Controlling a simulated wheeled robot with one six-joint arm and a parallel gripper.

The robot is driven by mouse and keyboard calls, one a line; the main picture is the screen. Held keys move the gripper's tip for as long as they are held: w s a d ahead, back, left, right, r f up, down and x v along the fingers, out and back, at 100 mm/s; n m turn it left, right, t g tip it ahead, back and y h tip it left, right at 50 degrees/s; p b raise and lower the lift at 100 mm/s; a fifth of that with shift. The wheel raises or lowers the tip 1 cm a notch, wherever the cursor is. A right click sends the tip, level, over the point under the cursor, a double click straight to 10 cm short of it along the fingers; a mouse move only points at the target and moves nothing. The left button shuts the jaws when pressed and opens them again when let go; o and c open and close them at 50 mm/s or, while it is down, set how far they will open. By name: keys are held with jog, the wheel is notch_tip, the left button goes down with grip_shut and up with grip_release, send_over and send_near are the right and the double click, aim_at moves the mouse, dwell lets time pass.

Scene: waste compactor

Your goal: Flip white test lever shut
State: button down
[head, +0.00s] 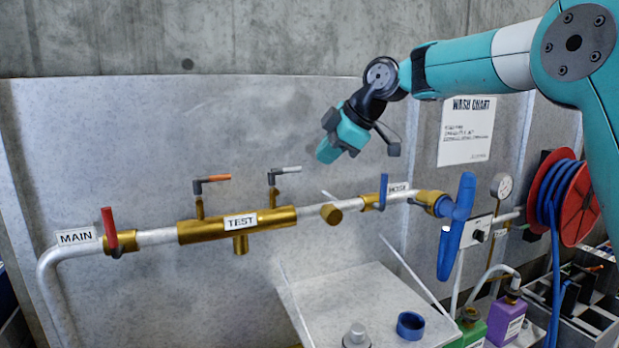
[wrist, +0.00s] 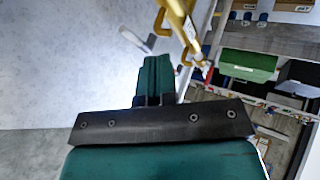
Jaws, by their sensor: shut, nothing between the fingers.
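The white test lever (head: 288,170) sits on a short stem above the right part of the brass TEST body (head: 268,217). Its handle points right, roughly along the pipe. The orange-handled lever (head: 215,178) stands on the left stem and also points right. My gripper (head: 326,152) is up and to the right of the white lever, apart from it, with its closed fingers pointing down-left. In the wrist view the shut fingers (wrist: 155,78) hold nothing. A pale handle (wrist: 132,39) beyond the fingertips looks like the white lever, but I cannot be sure.
A red MAIN lever (head: 109,228) is at left and a blue HOSE lever (head: 383,191) at right on the pipe. A large blue handle (head: 455,225), gauge (head: 502,186) and red hose reel (head: 565,200) are further right. The wall panel (head: 120,140) stands behind; space above the levers is clear.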

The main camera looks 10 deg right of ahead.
jog(key=shift+v, duration=1.45)
jog(key=s+a+f+m+g, duration=0.1)
jog(key=s+f, duration=0.4)
jog(key=s, duration=0.7)
jog(key=s+a+f+m+g+h, duration=0.1)
jog(key=s+a+f+m+g, duration=0.1)
jog(key=s+f+m, duration=0.4)
jog(key=s+a+f+m+g, duration=0.1)
jog(key=s+f, duration=0.4)
jog(key=s, duration=1.2)
jog(key=shift+s+a+f+m+g, duration=0.35)
jog(key=shift+m+g, duration=0.55)
jog(key=shift+m, duration=0.3)
